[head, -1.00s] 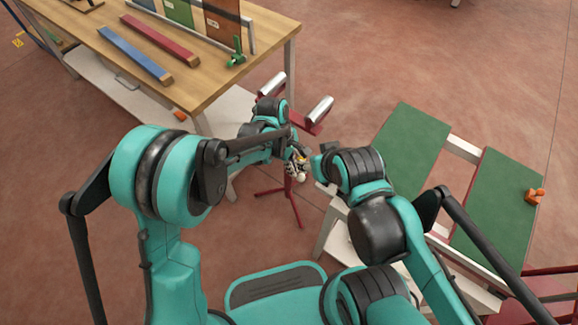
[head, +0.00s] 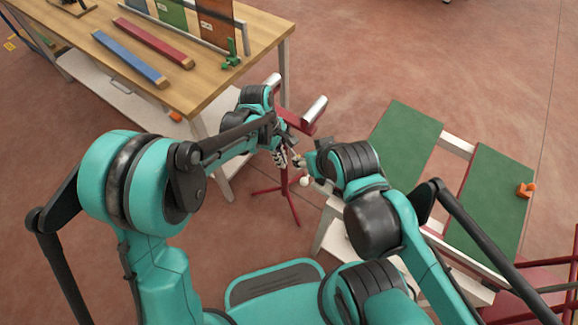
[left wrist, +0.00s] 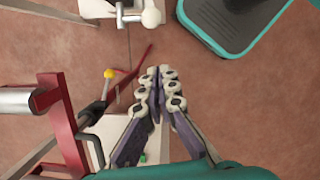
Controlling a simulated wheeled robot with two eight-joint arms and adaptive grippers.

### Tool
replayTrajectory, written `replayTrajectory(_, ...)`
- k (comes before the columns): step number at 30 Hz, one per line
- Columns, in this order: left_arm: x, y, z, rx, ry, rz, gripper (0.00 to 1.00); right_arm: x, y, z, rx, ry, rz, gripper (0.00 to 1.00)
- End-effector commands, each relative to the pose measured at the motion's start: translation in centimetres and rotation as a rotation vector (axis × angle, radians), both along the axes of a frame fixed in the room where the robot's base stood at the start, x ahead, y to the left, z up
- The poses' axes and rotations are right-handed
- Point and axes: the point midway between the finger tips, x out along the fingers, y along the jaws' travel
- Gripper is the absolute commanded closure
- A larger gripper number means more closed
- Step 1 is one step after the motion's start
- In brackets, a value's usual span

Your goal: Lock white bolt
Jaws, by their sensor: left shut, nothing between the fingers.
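A white rounded piece, which looks like the white bolt's knob (left wrist: 151,17), is at the top of the left wrist view beside a white block. A small white ball (head: 303,181), possibly the same knob, shows in the head view just below the grippers. My left gripper (left wrist: 161,76) is shut and empty, its fingertips apart from the white knob. In the head view my left gripper (head: 281,157) is small, in front of the red stand. My right gripper (head: 300,162) is close to its right, mostly hidden by its own arm, so its fingers cannot be made out.
A red stand (head: 290,206) with metal rollers is behind the grippers. A wooden table (head: 205,88) with coloured bars is at upper left. A rack with green panels (head: 490,205) is at right. A yellow knob (left wrist: 110,73) is left of my left fingers.

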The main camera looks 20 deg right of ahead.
Motion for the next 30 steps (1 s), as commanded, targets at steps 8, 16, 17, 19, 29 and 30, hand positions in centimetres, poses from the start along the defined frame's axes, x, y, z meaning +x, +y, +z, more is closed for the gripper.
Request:
replayTrajectory(8, 0.7, 0.9, 4.9, 0.0, -0.001, 0.002, 1.0, 0.0, 0.0, 2.0, 0.0, 0.0, 0.0, 0.47)
replayTrajectory(16, 0.9, 1.0, 5.7, 0.0, -0.001, 0.001, 1.0, 0.0, 0.0, 2.2, 0.0, 0.0, 0.0, 0.47)
replayTrajectory(17, 0.9, 1.0, 5.7, 0.0, -0.001, 0.001, 1.0, 0.0, 0.0, 2.2, 0.0, 0.0, 0.0, 0.47)
replayTrajectory(19, 0.9, 1.0, 5.7, 0.0, -0.001, 0.001, 1.0, 0.0, 0.0, 2.2, 0.0, 0.0, 0.0, 0.47)
replayTrajectory(29, 0.9, 1.0, 5.7, 0.0, -0.001, 0.001, 1.0, 0.0, 0.0, 2.2, 0.0, 0.0, 0.0, 0.47)
replayTrajectory(30, 0.9, 1.1, 5.7, -0.001, -0.002, 0.0, 1.0, 0.0, 0.0, 2.2, 0.0, 0.0, 0.0, 0.47)
